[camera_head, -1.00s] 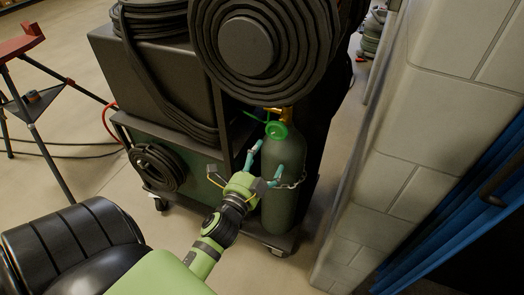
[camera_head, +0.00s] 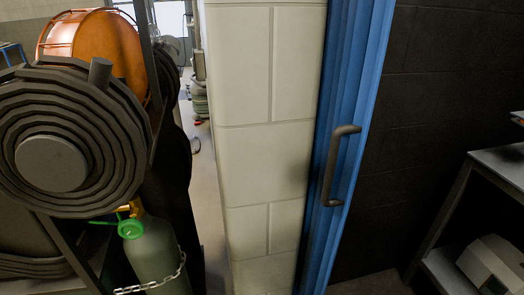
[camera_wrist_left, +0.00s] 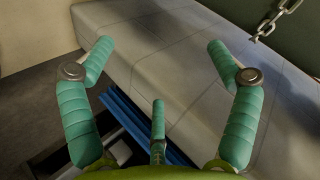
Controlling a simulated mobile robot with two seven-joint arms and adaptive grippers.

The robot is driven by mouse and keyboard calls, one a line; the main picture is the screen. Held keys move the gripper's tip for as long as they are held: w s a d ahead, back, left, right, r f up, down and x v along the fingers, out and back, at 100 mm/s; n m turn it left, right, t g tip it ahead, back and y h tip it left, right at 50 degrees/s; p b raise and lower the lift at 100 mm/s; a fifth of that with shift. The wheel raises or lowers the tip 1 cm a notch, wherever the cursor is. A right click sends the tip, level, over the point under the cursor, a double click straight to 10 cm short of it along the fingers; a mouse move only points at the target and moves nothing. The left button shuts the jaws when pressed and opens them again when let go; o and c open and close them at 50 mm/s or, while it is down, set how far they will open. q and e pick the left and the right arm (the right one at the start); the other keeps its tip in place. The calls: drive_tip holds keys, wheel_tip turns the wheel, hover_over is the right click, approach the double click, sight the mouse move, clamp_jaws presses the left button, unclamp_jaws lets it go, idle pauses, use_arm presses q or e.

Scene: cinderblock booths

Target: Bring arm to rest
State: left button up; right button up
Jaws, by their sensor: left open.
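My left gripper (camera_wrist_left: 160,60) shows in the left wrist view with its teal fingers spread wide apart and nothing between them. Behind the fingers is a pale block wall, seen tilted. A chain (camera_wrist_left: 276,20) hangs at the upper right of that view, apart from the fingers. In the head view neither of my arms nor grippers is visible. My right gripper is in no current view.
A green gas cylinder (camera_head: 158,250) with a chain stands at lower left, below a large black hose reel (camera_head: 62,140). A pale cinderblock wall (camera_head: 262,150) is in the middle, beside a blue door or panel (camera_head: 345,130) with a dark handle (camera_head: 338,165). A shelf (camera_head: 500,160) stands at right.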

use_arm(q)
drive_tip(key=s+f+n+g, duration=0.1)
drive_tip(key=s+f+g, duration=0.2)
drive_tip(key=s, duration=0.6)
drive_tip(key=s+d+f+n+g, duration=0.1)
drive_tip(key=s+f+n+g, duration=0.1)
drive_tip(key=s+f, duration=0.6)
drive_tip(key=s+d+f+n+g, duration=0.1)
drive_tip(key=s+f+n+g, duration=0.1)
drive_tip(key=s+f, duration=0.4)
drive_tip(key=s+g, duration=0.1)
drive_tip(key=s, duration=0.4)
drive_tip(key=shift+f+g+h, duration=0.15)
drive_tip(key=shift+g+h, duration=0.15)
drive_tip(key=shift+h, duration=0.1)
drive_tip(key=shift+s, duration=0.3)
drive_tip(key=shift+c, duration=0.4)
